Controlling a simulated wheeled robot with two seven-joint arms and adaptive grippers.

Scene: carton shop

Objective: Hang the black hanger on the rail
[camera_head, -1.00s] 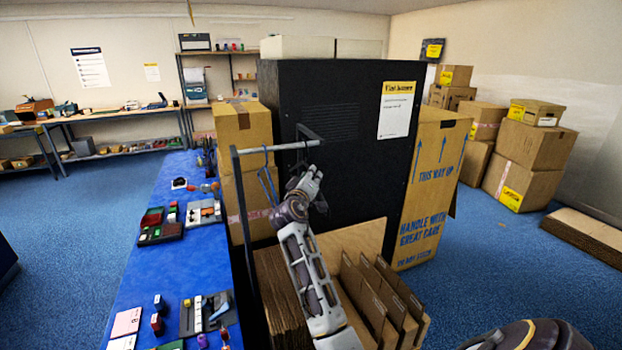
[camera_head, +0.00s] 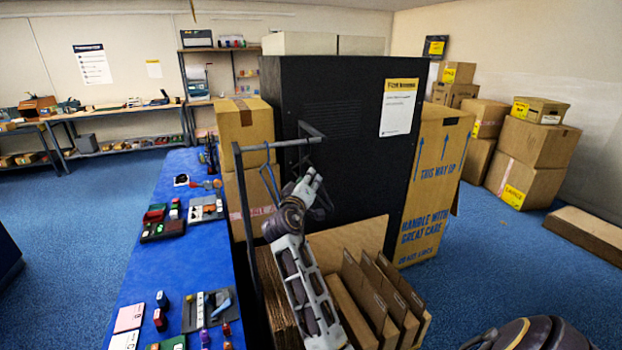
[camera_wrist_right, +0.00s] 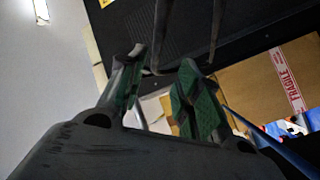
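The grey rail (camera_head: 278,145) runs beside the black cabinet. A blue hanger (camera_head: 270,182) hangs from its left part; a blue strip of it seems to show in the right wrist view (camera_wrist_right: 265,137). My right gripper (camera_head: 314,188) is just below the rail's right part, to the right of the blue hanger. In the right wrist view its two green-padded fingers (camera_wrist_right: 160,92) stand apart with a gap between them. Thin dark bars (camera_wrist_right: 158,40) come down near the fingertips; I cannot tell whether they are the black hanger or the rack. The black hanger is not clear against the cabinet. My left gripper is out of view.
The black cabinet (camera_head: 345,110) stands close behind the rail. Folded cartons (camera_head: 375,290) stand below my right arm. A blue table (camera_head: 150,270) with small items is on the left. Taped boxes (camera_head: 245,125) stand behind the rail's left end.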

